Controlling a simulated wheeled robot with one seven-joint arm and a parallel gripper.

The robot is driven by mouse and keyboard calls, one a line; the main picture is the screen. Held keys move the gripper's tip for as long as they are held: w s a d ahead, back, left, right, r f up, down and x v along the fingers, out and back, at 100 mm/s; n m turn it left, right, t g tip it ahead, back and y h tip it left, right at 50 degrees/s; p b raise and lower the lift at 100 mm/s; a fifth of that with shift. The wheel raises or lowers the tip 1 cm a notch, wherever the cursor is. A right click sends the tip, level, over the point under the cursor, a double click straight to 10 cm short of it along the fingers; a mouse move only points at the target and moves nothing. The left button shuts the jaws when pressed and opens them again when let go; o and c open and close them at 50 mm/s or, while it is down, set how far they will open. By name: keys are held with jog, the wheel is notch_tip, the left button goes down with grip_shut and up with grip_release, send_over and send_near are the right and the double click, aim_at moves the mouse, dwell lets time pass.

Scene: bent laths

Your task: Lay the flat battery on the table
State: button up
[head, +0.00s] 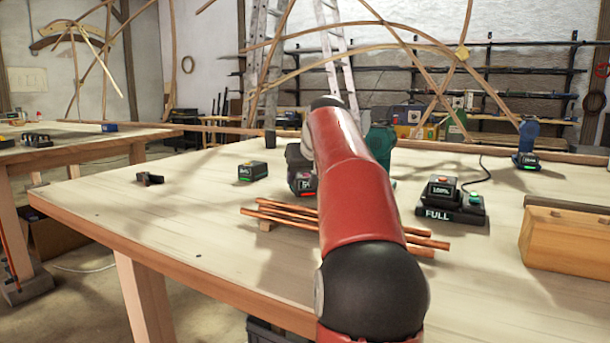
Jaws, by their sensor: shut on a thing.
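The flat battery (303,184) is a dark block with a small red light. It shows just left of my red arm, above the pale table (200,215). My gripper (299,165) is the dark shape right over it, partly hidden behind my arm, and is shut on the battery. The fingertips are not clear, and I cannot tell if the battery's underside touches the table top.
Copper-coloured rods (285,219) lie just in front. Another battery (252,171) with a green light stands to the left. At right are a charger (452,212) marked FULL, a blue drill (528,145) and a wooden block (568,240). A teal tool (381,145) is half hidden. Front left is clear.

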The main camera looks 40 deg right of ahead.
aim_at(307, 174)
jog(key=shift+f+b, duration=0.5)
dwell(0.3)
jog(key=o, duration=1.4)
jog(key=v, duration=0.8)
jog(key=shift+d+f+p, duration=0.1)
jog(key=shift+p, duration=0.2)
